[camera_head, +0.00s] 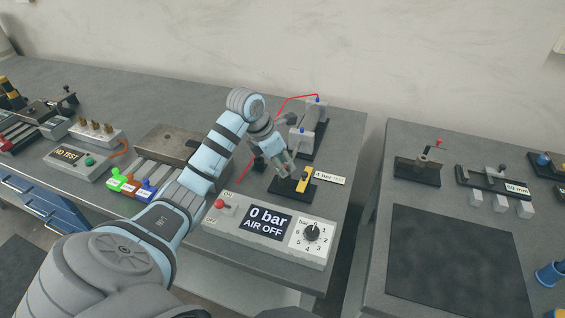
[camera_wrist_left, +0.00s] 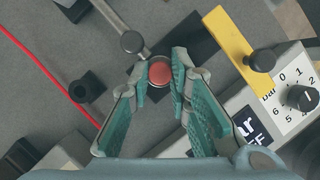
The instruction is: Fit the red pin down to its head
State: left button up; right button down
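The round red head of the red pin (camera_wrist_left: 160,73) shows in the left wrist view, centred between my left fingertips. The teal finger pads stand close on both sides of it and appear to be shut on it. In the head view my left gripper (camera_head: 286,168) points down at a small black fixture (camera_head: 284,187) with a yellow block (camera_head: 303,184). There the fingers hide the pin. The pin's shank and any hole under it are hidden, so its depth cannot be told. My right gripper is not in view.
The control box (camera_head: 272,237) reading "0 bar AIR OFF" stands just in front of the fixture. A grey cylinder (camera_head: 306,140) with a red hose stands behind. A grey block (camera_head: 165,146) and coloured tags are to the left. A second table (camera_head: 378,235) holds other fixtures.

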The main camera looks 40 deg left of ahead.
pick_arm(q)
jog(key=o, duration=0.5)
jog(key=shift+c, duration=0.2)
jog(key=v, duration=1.2)
jog(key=shift+s+f, duration=0.1)
